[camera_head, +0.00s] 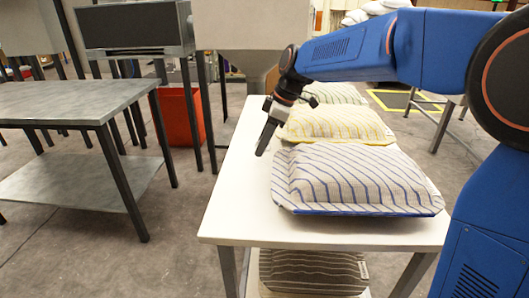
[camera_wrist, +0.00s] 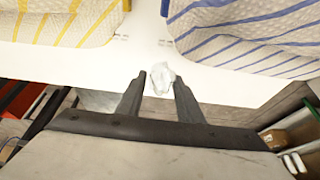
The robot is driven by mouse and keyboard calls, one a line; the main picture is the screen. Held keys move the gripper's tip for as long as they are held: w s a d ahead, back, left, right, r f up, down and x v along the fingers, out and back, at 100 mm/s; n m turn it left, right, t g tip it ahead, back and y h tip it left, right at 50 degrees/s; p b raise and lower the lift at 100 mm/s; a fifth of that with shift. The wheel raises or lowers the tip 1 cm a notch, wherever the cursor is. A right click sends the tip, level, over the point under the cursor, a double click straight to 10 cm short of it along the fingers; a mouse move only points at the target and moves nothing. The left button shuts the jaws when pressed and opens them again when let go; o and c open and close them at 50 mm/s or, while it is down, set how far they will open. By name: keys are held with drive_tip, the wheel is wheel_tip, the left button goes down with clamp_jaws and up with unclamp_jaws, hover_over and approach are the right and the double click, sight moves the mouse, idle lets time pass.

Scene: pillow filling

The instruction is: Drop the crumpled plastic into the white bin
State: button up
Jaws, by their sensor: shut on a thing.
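The crumpled plastic (camera_wrist: 161,79) is a small, whitish, translucent lump. It sits between the fingertips of my gripper (camera_wrist: 158,82) in the wrist view, and the gripper is shut on it. In the head view my gripper (camera_head: 262,148) points down over the left part of the white table, beside the pillows; the plastic cannot be made out there. I cannot make out a white bin for certain in either view.
On the white table (camera_head: 228,200) lie a blue-striped pillow (camera_head: 350,178), a yellow-striped pillow (camera_head: 335,124) and another behind. A red bin (camera_head: 182,117) stands on the floor at back left. A grey metal table (camera_head: 75,100) stands left, with clear floor between.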

drive_tip(key=shift+f, duration=1.75)
drive_tip(key=shift+f, duration=0.1)
drive_tip(key=o, duration=1)
